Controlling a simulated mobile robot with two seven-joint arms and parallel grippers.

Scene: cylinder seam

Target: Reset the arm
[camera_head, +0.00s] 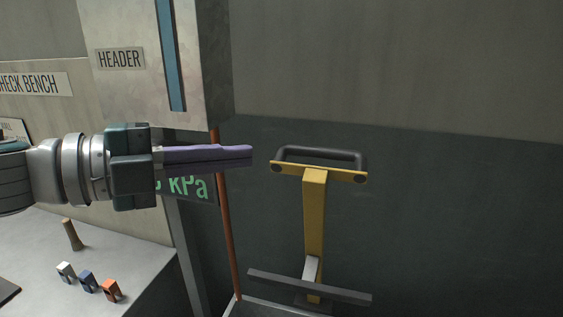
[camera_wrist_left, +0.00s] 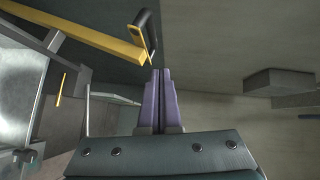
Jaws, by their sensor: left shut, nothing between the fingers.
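My left arm comes in from the left in the head view. Its gripper (camera_head: 250,155) is shut, with its purple fingers together, empty and pointing right. It is in the air in front of the green lit kPa display (camera_head: 188,187), which it partly covers. In the left wrist view the shut fingers (camera_wrist_left: 160,75) point away from the camera with nothing between them. My right gripper is not in view.
A yellow trolley (camera_head: 315,215) with a black handle (camera_head: 320,153) stands right of the fingertips; its handle also shows in the wrist view (camera_wrist_left: 145,32). The HEADER box (camera_head: 150,90) hangs above the arm. A bench (camera_head: 120,250) at lower left holds several small blocks (camera_head: 88,281) and a brown peg (camera_head: 72,235).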

